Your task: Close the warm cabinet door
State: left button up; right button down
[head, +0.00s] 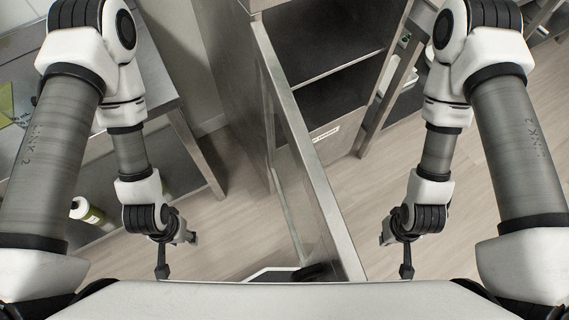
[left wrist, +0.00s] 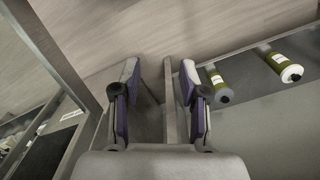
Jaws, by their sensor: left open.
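The warm cabinet (head: 325,85) is a steel unit with a dark, open interior at the top middle of the head view. Its door (head: 300,140) stands wide open, a tall panel reaching from the cabinet toward me. A dark part shows near the door's lower end, too unclear to name. My left gripper (head: 176,256) is open and empty, left of the door and apart from it. Its two padded fingers (left wrist: 158,95) are spread in the left wrist view. My right gripper (head: 396,254) hangs right of the door, apart from it, with its fingers spread and nothing between them.
A steel table (head: 150,60) with a lower shelf stands at the left. A green bottle with a white cap (head: 88,210) lies on that shelf; two bottles (left wrist: 285,67) show in the left wrist view. Another metal frame (head: 385,85) stands right of the cabinet. Bare wood floor (head: 235,225) lies on both sides of the door.

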aim_at(333, 257)
jog(key=k+l+z, duration=0.15)
jog(key=k+l, duration=0.65)
